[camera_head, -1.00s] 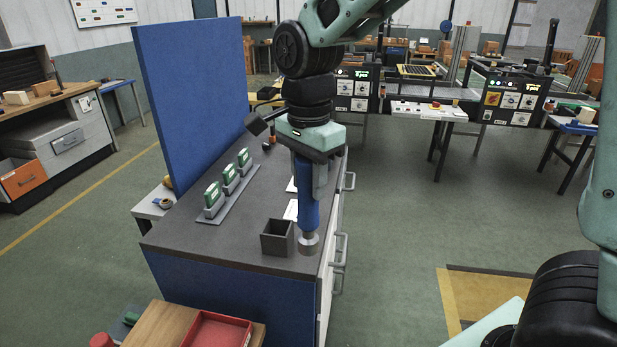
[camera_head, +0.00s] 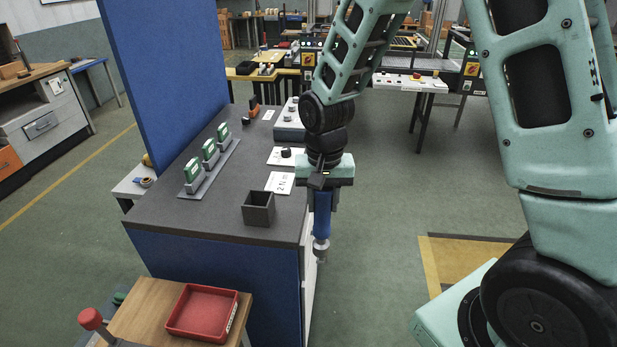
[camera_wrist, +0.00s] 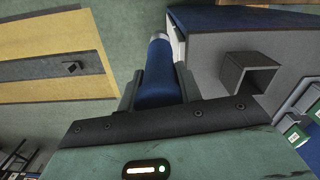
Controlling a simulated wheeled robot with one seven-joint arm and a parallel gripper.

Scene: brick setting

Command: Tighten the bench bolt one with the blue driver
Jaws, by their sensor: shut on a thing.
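The blue driver (camera_head: 322,222) hangs upright with its silver tip down, by the right edge of the bench (camera_head: 215,224). My gripper (camera_head: 320,195) is shut around its upper part. In the wrist view the driver (camera_wrist: 159,72) sits between my fingers (camera_wrist: 157,92), with its silver end pointing away from the wrist. In the head view the tip appears beside the bench's drawer side, apart from the bench top. A white plate (camera_head: 276,158) with a dark round piece lies on the bench top; I cannot tell whether that piece is bench bolt one.
An open grey square box (camera_head: 259,209) stands at the bench's near right corner. A card marked "2 N m" (camera_head: 279,183) lies behind it. Several green devices (camera_head: 209,152) stand in a rack, with a blue panel (camera_head: 165,75) behind. A red tray (camera_head: 201,313) is in front.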

